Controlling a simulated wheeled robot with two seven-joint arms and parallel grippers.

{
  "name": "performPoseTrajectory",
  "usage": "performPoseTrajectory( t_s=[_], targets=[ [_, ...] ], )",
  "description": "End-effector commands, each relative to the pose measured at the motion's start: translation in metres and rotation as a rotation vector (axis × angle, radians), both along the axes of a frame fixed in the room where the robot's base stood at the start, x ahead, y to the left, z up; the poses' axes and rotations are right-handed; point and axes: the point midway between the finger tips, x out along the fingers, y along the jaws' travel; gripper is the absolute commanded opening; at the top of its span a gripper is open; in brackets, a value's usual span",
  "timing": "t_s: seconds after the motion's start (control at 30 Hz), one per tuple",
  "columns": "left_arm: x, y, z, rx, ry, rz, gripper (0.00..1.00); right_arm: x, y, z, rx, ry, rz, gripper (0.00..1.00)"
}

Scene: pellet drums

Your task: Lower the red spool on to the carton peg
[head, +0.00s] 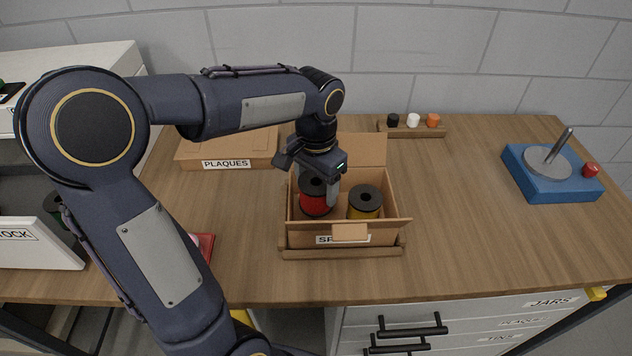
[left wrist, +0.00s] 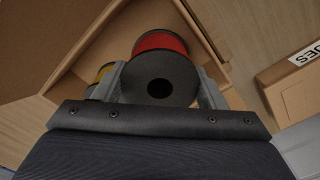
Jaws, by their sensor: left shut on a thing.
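The red spool (head: 315,202) has black end discs and is upright in my left gripper (head: 318,190), inside the left half of the open carton (head: 343,240). My left gripper is shut on it, with a finger on each side. In the left wrist view the red spool (left wrist: 160,75) shows between the fingers, its black disc with a centre hole facing the camera. The peg under it is hidden, and I cannot tell whether the spool touches the carton floor. A yellow spool (head: 364,203) stands upright in the carton's right half. My right gripper is not in view.
A closed box labelled PLAQUES (head: 226,150) lies behind left. A small rack (head: 412,130) with black, white and orange pieces stands at the back. A blue base (head: 553,178) with a tilted metal rod is at the right. The table between carton and blue base is clear.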

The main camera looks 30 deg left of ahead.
Motion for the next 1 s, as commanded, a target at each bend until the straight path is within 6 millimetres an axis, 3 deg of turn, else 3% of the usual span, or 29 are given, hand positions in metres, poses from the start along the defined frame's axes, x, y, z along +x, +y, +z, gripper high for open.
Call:
performPoseTrajectory(
  t_s=[1.0],
  targets=[
    [0.0,0.0,-0.032,0.0,0.001,0.0,0.38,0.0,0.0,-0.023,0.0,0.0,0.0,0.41]
  ],
)
